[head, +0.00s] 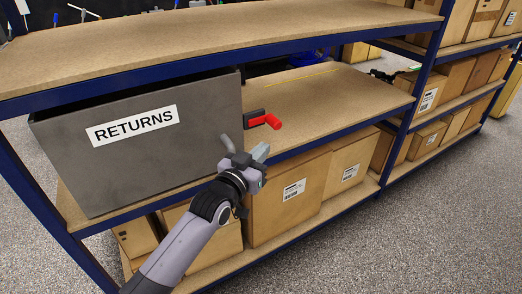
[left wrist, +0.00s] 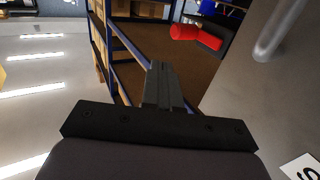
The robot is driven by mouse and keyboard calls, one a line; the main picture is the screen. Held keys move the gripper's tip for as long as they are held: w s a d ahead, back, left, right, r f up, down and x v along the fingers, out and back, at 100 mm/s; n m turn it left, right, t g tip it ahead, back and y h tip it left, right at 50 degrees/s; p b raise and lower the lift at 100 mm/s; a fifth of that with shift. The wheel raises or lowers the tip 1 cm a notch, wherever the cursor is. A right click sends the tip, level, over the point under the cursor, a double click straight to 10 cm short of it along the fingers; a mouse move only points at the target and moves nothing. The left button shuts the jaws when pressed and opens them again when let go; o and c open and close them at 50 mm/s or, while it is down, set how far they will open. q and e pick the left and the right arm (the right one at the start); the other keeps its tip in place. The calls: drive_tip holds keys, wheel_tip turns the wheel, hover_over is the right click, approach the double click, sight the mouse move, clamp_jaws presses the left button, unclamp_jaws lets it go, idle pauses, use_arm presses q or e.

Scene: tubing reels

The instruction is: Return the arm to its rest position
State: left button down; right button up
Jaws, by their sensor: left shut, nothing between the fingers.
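My left arm comes up from the bottom of the head view, and its gripper (head: 258,153) is in front of the middle shelf, by the right end of a grey bin labelled RETURNS (head: 60,155). The jaws are shut and empty. A short grey bar handle (head: 227,143) sticks out of the bin just left of the gripper. In the left wrist view the shut fingers (left wrist: 162,85) point toward the shelving, with the bin wall (left wrist: 240,110) and its bar handle (left wrist: 278,30) at the right. My right gripper is not in view.
A red and black object (head: 264,121) lies on the middle shelf (head: 340,90) just beyond the gripper. Cardboard boxes (head: 290,200) fill the lower shelf. A blue shelf post (head: 410,100) stands to the right. The grey floor (head: 430,230) at the lower right is clear.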

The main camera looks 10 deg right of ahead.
use_arm(q)
drive_tip(key=s+a+f+n+g+y+p, duration=0.15)
drive_tip(key=s+a+f+n+y, duration=0.3)
drive_tip(key=s+a+f, duration=0.95)
drive_tip(key=s+a+f+g+y, duration=0.1)
drive_tip(key=s+a+f+y, duration=0.1)
drive_tip(key=s+a, duration=0.5)
drive_tip(key=s+a+f+g+y+p, duration=0.1)
drive_tip(key=s+a+f+y, duration=0.1)
drive_tip(key=s+a+f, duration=0.2)
drive_tip(key=s+a, duration=0.3)
drive_tip(key=s, duration=0.3)
drive_tip(key=shift+a+f+n, duration=0.15)
drive_tip(key=shift+f+n, duration=0.2)
drive_tip(key=shift+f, duration=0.05)
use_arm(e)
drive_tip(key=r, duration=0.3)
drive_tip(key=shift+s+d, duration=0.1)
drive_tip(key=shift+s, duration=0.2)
